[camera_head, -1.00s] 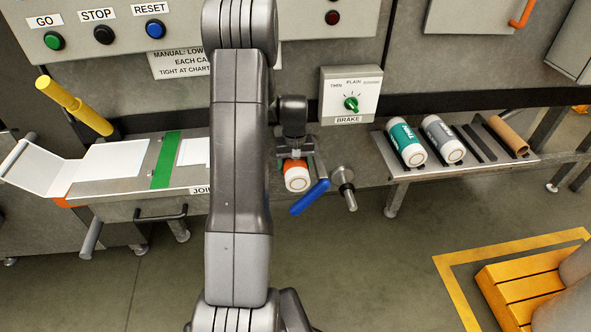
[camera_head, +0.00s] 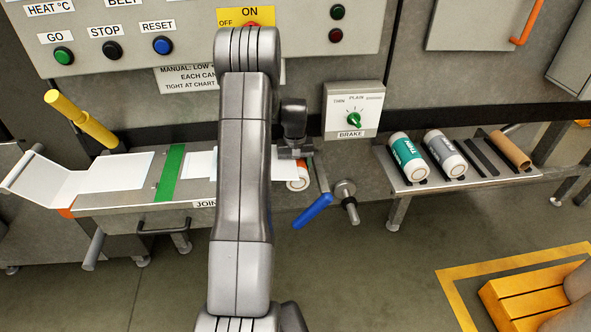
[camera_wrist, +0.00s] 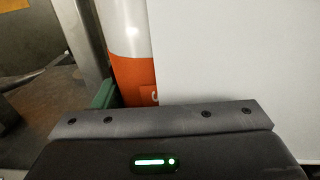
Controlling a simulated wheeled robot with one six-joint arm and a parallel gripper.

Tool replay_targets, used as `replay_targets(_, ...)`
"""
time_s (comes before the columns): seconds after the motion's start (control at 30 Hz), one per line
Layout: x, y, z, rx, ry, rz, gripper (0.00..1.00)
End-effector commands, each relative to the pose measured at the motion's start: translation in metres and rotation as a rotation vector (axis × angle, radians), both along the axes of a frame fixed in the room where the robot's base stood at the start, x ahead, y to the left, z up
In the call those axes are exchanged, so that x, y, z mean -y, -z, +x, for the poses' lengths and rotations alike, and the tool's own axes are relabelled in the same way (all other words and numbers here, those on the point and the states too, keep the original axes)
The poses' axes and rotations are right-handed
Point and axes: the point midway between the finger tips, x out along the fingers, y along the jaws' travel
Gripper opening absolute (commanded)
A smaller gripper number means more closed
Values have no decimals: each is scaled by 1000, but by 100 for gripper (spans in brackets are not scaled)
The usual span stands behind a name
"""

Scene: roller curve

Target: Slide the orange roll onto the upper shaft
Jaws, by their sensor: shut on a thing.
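The orange roll (camera_head: 303,184), with a white face and an orange band, sits at the front of the machine, just below my gripper (camera_head: 294,154). Its left part is hidden by my arm and a white sheet (camera_head: 283,168). In the wrist view the orange and white roll (camera_wrist: 132,75) stands behind the sheet (camera_wrist: 235,55), which fills the right side. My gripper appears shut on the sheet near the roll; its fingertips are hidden. A bare metal shaft end (camera_head: 350,208) shows right of the roll. I cannot tell whether the roll is on a shaft.
A blue lever (camera_head: 312,211) juts out beside the shaft. The joining table (camera_head: 115,209) with a green strip (camera_head: 170,172) is at left. A rack (camera_head: 405,190) at right holds teal and grey rolls and a brown core. A brake dial (camera_head: 353,119) is above.

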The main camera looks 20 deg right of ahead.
Motion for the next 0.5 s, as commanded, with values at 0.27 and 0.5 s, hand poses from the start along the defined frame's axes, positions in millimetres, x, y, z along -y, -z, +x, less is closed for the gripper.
replay_targets(0.27, 1, 0, 4, 1, 0, 0, 29)
replay_targets(0.5, 1, 0, 4, 1, -1, 0, 79)
